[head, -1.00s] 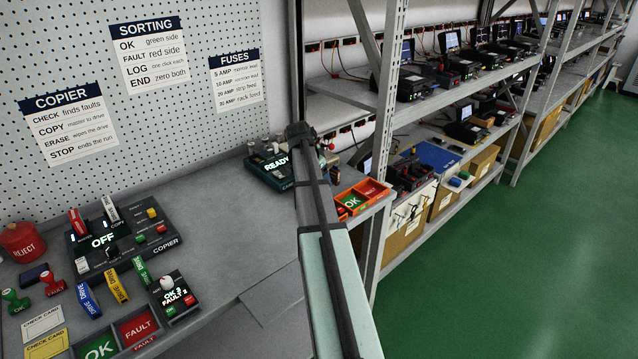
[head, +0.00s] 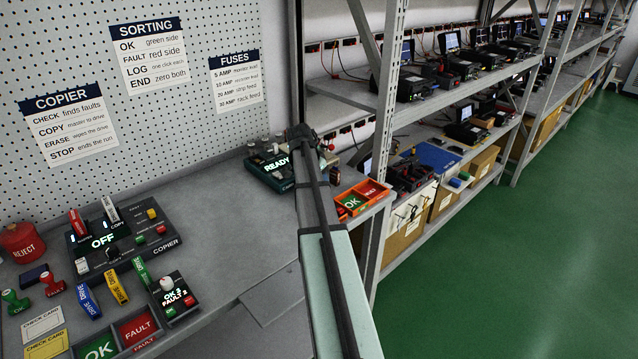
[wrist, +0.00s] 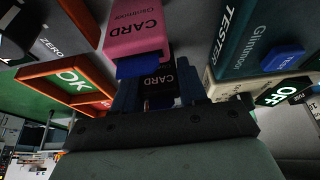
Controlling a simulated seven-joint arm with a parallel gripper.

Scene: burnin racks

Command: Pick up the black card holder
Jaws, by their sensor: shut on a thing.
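In the wrist view the black card holder (wrist: 157,82) has white CARD lettering and sits between the two dark blue fingers of my gripper (wrist: 157,92). My gripper is shut on it. The holder's lower part is hidden by the gripper body. A pink card holder (wrist: 137,28) marked CARD, with a blue piece at its end, lies just beyond it. In the head view my own arm covers most of the gripper and the black card holder.
An orange OK tray (wrist: 68,78) is left of the gripper in the wrist view, and a teal tester (wrist: 236,42) is to the right. In the head view the copier (head: 122,240) and a red REJECT bin (head: 22,242) stand on the left bench. A shelf post (head: 385,130) rises right of my arm.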

